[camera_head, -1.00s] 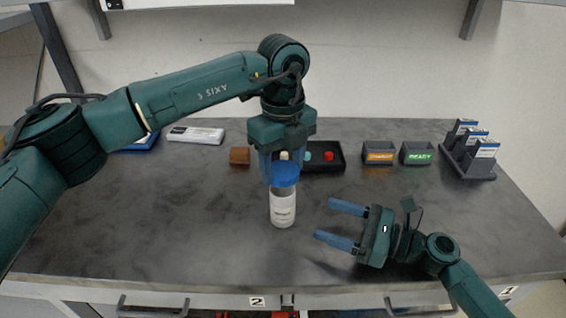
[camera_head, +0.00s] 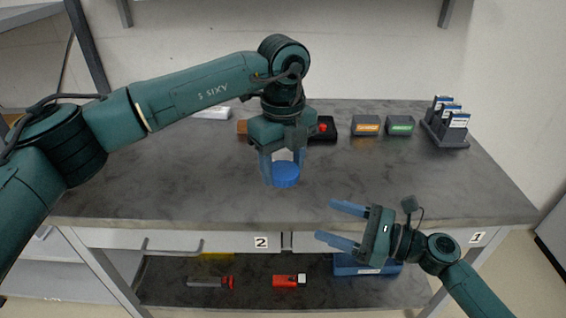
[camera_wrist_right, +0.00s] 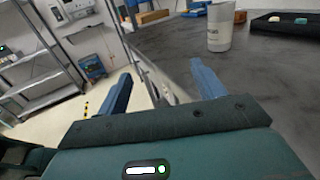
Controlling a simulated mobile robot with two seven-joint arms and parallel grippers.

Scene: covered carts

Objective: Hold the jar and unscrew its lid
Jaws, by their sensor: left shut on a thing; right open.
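The jar (camera_wrist_right: 219,30) stands upright on the table in the right wrist view, pale with a label. No lid shows on it there, though its top is close to the picture's upper edge. My right gripper (camera_head: 328,220) is open and empty near the table's front edge. It also shows in the right wrist view (camera_wrist_right: 164,85), the jar beyond its fingers.
The grey table (camera_head: 180,170) is mostly clear. A lower shelf (camera_head: 240,290) holds tools and a blue case (camera_head: 360,266).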

